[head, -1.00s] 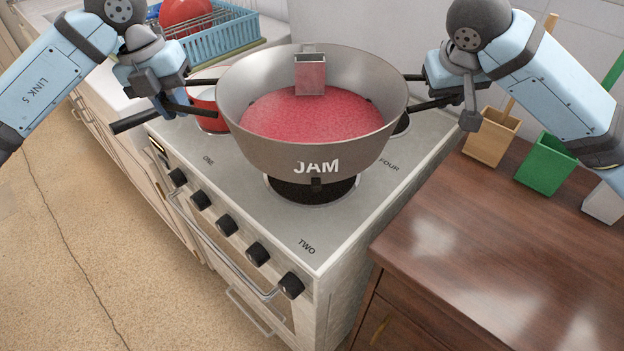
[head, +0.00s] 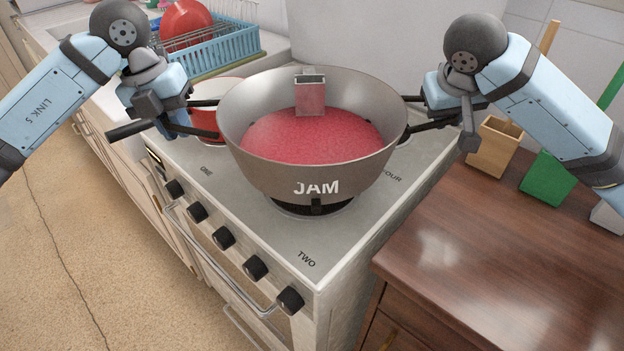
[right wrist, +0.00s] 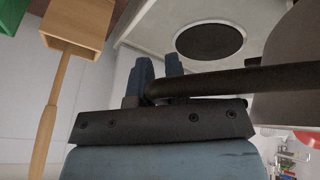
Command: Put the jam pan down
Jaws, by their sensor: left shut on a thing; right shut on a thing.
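The jam pan (head: 315,187) is a wide metal pan marked JAM, upright, with red jam inside and a small metal holder (head: 311,97) at its far inner wall. It is over the front burner (head: 312,208) of the stove, whose dark front edge shows below it. I cannot tell whether its base touches the burner. My left gripper (head: 192,117) is shut on the pan's left handle. My right gripper (head: 425,113) is shut on the right handle; the right wrist view shows the dark handle (right wrist: 225,82) between its fingers (right wrist: 158,80).
A red pot (head: 203,122) stands behind left on the stove (head: 250,200). A wooden counter (head: 490,240) is at right, with a tan box (head: 494,146) and a green box (head: 548,180). A blue dish rack (head: 215,48) is behind left. The right wrist view shows an empty burner (right wrist: 211,41).

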